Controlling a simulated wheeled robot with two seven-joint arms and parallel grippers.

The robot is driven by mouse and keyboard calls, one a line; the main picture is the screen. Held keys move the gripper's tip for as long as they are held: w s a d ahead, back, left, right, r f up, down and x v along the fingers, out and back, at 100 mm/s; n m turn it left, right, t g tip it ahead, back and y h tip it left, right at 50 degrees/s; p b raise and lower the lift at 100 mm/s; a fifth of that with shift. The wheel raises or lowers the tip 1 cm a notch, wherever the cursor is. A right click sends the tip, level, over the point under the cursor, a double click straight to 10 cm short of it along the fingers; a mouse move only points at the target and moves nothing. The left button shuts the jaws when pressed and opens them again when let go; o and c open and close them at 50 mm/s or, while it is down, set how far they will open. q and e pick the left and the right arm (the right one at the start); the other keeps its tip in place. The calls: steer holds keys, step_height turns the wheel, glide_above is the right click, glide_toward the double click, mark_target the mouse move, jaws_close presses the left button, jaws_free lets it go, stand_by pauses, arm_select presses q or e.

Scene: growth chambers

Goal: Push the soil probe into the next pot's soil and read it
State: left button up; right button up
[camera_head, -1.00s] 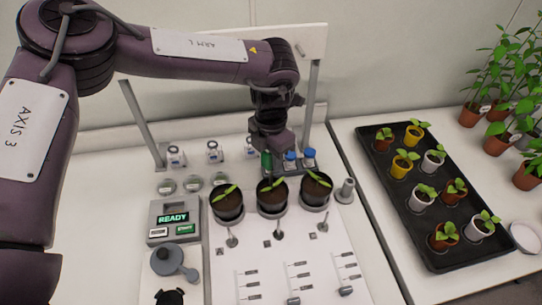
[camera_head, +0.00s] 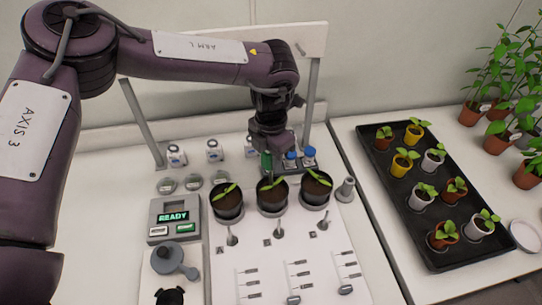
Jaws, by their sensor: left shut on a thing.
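Three dark pots of soil, each with a small green seedling, stand in a row on the white board: left pot (camera_head: 228,206), middle pot (camera_head: 272,202), right pot (camera_head: 316,194). My left gripper (camera_head: 267,153) is behind and above the middle pot. It is shut on a green-handled thing (camera_head: 266,162), which I take to be the soil probe. Its lower end is too small to make out, so I cannot tell whether it touches soil. The readout box (camera_head: 174,218) at the left shows READY. My right gripper is not in view.
Blue-capped bottles (camera_head: 308,154) stand in a rack close right of the gripper. A grey cylinder (camera_head: 345,190) stands right of the pots. A black seedling tray (camera_head: 405,215) is on the right table.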

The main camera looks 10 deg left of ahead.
arm_select(q)
steer(key=shift+f+b, duration=1.05)
steer(key=shift+f, duration=1)
steer(key=o, duration=1.1)
step_height(320, 180, up, 7)
steer(key=shift+f+b, duration=0.15)
steer(key=shift+b, duration=0.9)
steer(key=shift+r, duration=0.55)
